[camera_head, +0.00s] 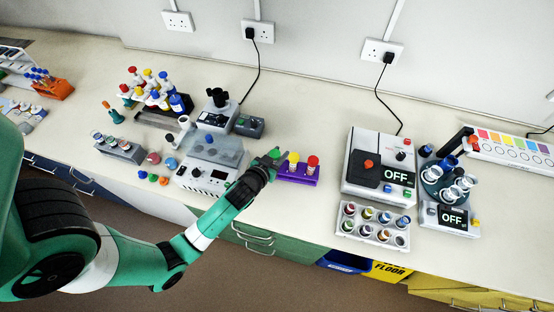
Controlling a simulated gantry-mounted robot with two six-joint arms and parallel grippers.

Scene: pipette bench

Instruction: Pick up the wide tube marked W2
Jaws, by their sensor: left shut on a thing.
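A purple rack (298,174) stands on the bench right of centre. A yellow-capped tube (293,158) and a red-capped tube (312,162) stand upright in it. My left gripper (268,164) is at the rack's left end, shut on a green-capped tube (275,153). Its fingers hide most of that tube, and I cannot tell whether the tube is still seated in the rack. No W2 marking is legible at this size. My right gripper is not in view.
A white device with a clear lid (211,152) stands close left of the gripper. A machine with an OFF display (378,172) and a tray of several vials (374,225) stand to the right. Bare bench lies behind the rack.

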